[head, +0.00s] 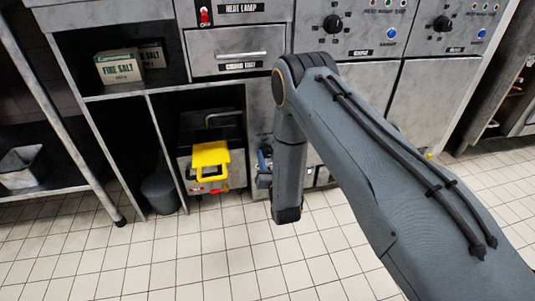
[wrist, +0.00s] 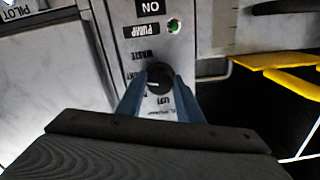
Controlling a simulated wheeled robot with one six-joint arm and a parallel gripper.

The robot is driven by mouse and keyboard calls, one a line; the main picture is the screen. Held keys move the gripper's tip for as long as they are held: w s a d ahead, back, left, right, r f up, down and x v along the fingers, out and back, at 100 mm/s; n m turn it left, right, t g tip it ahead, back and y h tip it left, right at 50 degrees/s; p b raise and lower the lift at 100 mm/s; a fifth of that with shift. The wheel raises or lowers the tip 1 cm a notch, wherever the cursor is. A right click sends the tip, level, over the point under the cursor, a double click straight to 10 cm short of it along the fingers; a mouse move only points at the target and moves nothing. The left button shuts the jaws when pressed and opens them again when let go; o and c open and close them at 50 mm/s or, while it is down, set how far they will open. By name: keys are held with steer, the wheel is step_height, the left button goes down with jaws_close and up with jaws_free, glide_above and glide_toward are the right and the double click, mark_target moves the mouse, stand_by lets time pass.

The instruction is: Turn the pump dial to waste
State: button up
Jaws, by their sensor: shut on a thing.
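The pump dial (wrist: 160,74) is a round black knob on a grey panel, under an upside-down PUMP label (wrist: 150,31) in the wrist view. The WASTE mark (wrist: 147,55) is just above the dial; other marks beside and below it are partly hidden. A small light line shows on the dial, but I cannot tell surely which mark it points at. My gripper (wrist: 159,82) has its blue fingers shut on the dial, one on each side. In the head view my gripper (head: 264,168) is low beside the cabinet, and the dial is hidden there.
A green light (wrist: 173,26) and an ON label (wrist: 150,7) are near the dial. A yellow part (head: 210,160) sticks out from equipment left of my gripper. A dark bin (head: 161,192) stands farther left. The tiled floor in front is clear.

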steer(key=m+p, duration=0.2)
steer(key=m, duration=0.1)
steer(key=m+p, duration=0.1)
steer(key=shift+w+a+r+m, duration=0.1)
steer(key=shift+w+r+m, duration=0.05)
steer(key=shift+r+m, duration=0.15)
steer(key=m+p, duration=0.2)
steer(key=m, duration=0.2)
steer(key=shift+w+m, duration=0.1)
steer(key=shift+m, duration=0.2)
steer(key=o, duration=1)
steer(key=shift+f, duration=0.1)
steer(key=shift+o, duration=0.2)
steer(key=shift+f, duration=0.1)
